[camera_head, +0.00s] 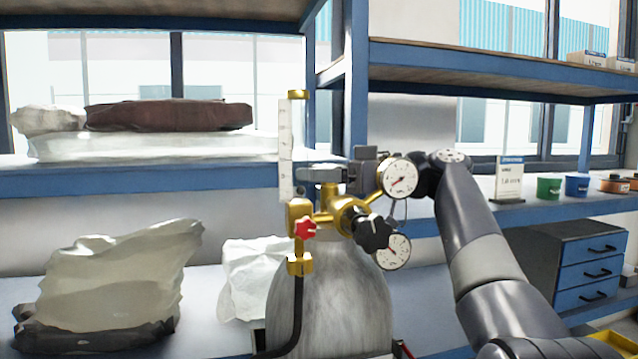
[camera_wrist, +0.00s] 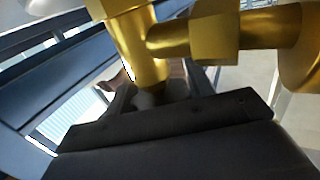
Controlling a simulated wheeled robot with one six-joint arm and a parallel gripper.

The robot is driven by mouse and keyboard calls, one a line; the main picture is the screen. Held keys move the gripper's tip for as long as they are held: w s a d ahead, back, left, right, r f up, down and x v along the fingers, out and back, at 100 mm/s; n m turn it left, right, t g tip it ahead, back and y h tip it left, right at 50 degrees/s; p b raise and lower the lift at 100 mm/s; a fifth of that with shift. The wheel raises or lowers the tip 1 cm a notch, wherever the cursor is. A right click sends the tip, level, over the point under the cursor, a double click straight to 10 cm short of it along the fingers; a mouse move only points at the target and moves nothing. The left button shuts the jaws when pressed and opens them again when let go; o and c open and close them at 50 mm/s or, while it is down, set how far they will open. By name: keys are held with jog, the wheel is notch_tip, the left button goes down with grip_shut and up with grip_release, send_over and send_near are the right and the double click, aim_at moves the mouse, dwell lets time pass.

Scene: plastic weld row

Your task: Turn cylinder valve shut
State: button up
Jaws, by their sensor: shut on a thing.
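The grey gas cylinder (camera_head: 328,310) stands upright in the middle of the head view. On top is its brass valve and regulator assembly (camera_head: 325,220), with a red knob (camera_head: 305,229), a black knob (camera_head: 373,233) and two white dial gauges. A grey valve handle (camera_head: 318,174) sits above the brass. My gripper (camera_head: 346,177) reaches in from the right, behind the upper gauge (camera_head: 398,179), and is shut on the handle. In the wrist view the dark jaws (camera_wrist: 150,98) close just below a brass stem (camera_wrist: 145,50); the grip itself is mostly hidden.
A clear flow tube (camera_head: 286,150) stands left of the valve, and a black hose (camera_head: 297,310) hangs below it. Pale bags (camera_head: 110,285) lie on the bench to the left. A blue shelf (camera_head: 490,60), cups and a drawer unit (camera_head: 590,268) are at right.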

aim_at(320, 165)
jog(key=o, duration=1)
jog(key=shift+c, duration=0.2)
notch_tip(320, 165, up, 10)
jog(key=p, duration=0.4)
